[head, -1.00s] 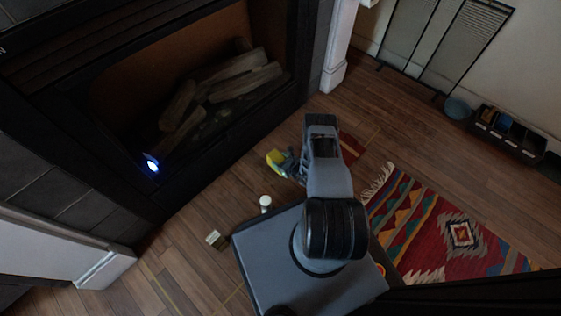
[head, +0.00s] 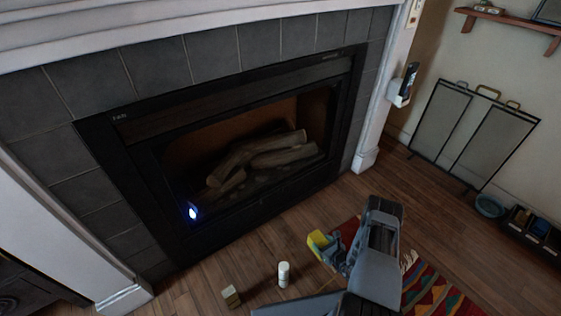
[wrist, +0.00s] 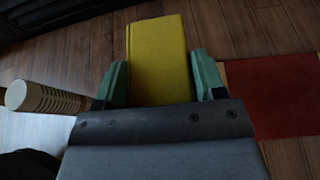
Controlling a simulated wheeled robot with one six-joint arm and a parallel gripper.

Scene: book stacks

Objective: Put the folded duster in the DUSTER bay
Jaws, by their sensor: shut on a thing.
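The folded duster is a yellow block (wrist: 160,58) held between the two green fingers of my gripper (wrist: 162,85) in the wrist view. In the head view the yellow duster (head: 318,240) shows at the tip of my gripper (head: 328,250), low over the floor in front of the fireplace. I cannot tell whether it touches the floor. A dark rack of bays (head: 532,234) stands on the floor at the far right edge, well apart from my gripper. Its bays hold some things, one blue. No bay label is readable, so I cannot tell which is the DUSTER bay.
A white cylinder (head: 284,274) and a small box (head: 231,296) stand on the floor left of my gripper. A patterned rug (head: 432,290) lies to the right. A blue bowl (head: 489,206) and a folding screen (head: 472,140) are near the rack.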

